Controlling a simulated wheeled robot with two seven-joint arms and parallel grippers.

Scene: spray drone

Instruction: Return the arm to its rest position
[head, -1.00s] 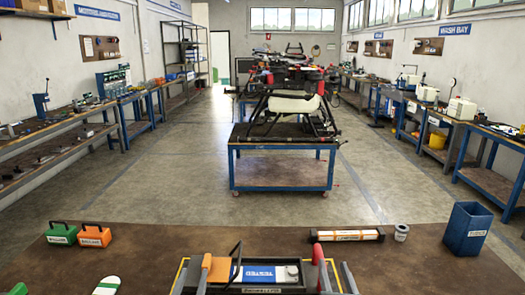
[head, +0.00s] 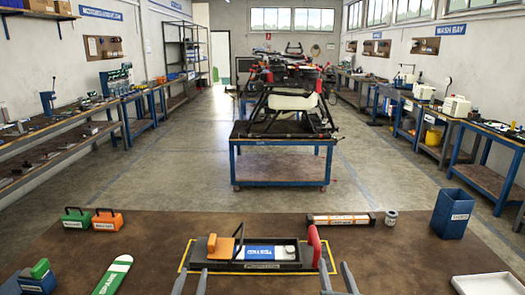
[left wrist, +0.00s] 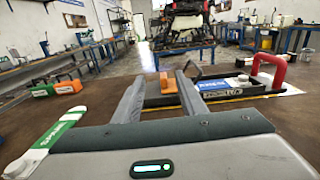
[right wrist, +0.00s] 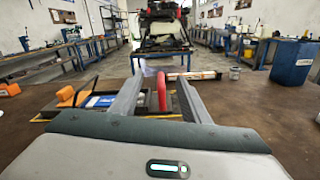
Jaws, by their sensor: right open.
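My left gripper (head: 190,282) is at the bottom of the head view, in front of the left end of a dark tray (head: 225,266). My right gripper (head: 337,280) is in front of the tray's right end. Both have their fingers apart with nothing between them. The left wrist view shows the left fingers (left wrist: 158,76) apart, with an orange block beyond them. In the right wrist view the right fingers (right wrist: 158,80) are apart, with the red handle (right wrist: 161,90) beyond them. The tray holds a blue-and-white battery-like pack (head: 262,252) and an orange block (head: 221,246).
The brown table (head: 390,255) also carries green (head: 76,218) and orange (head: 107,220) cases, a green-white sprayer-like strip (head: 113,274), a long labelled box (head: 340,219), a grey cup (head: 391,217), a blue bin (head: 452,213) and a white tray (head: 487,284). A drone cart (head: 282,160) stands beyond.

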